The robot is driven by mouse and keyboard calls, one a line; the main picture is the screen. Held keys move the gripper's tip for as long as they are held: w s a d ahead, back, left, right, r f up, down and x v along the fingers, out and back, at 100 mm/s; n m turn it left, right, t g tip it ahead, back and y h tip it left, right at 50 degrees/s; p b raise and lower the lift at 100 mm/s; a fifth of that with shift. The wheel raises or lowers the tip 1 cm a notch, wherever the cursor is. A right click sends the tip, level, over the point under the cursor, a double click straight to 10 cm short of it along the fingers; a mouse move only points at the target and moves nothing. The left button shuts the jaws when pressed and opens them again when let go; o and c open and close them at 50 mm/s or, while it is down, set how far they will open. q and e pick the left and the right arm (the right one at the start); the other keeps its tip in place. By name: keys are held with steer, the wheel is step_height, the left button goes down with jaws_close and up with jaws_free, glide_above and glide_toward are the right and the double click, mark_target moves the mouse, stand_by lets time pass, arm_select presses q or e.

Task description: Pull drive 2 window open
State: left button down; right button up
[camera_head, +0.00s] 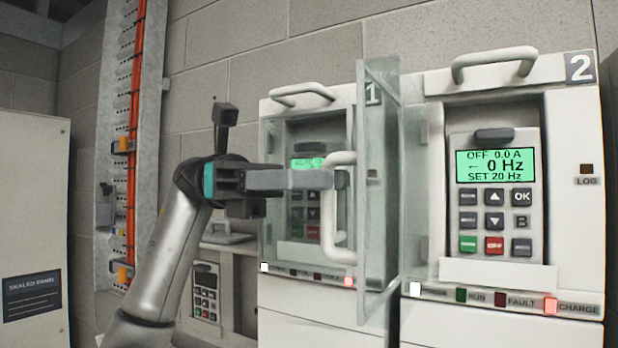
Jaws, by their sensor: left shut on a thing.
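Drive 2 (502,78) is the right-hand white unit, marked 2. Its clear window (379,240) stands swung out from the drive's left side, seen nearly edge-on. The drive's keypad and green display (495,166) are uncovered. The window's white bar handle (329,240) sticks out to the left of the pane. My left gripper (330,180) is shut on the upper part of this handle; its fingers partly hide the handle. My right gripper is not in view.
Drive 1 (300,105) stands behind the open window, partly hidden by it and my gripper. A lower unit with a keypad (206,290) is behind my arm. A metal cable channel (118,60) and a sealed panel (30,200) are at left.

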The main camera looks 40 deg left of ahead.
arm_select(q)
steer(key=shift+w, duration=0.2)
steer(key=c, duration=1.3)
jaws_free()
steer(key=o, duration=0.4)
steer(key=shift+w, duration=0.3)
steer(key=shift+s, duration=0.15)
steer(key=a+p, duration=0.3)
steer(key=a, duration=1.2)
steer(key=shift+w, duration=0.3)
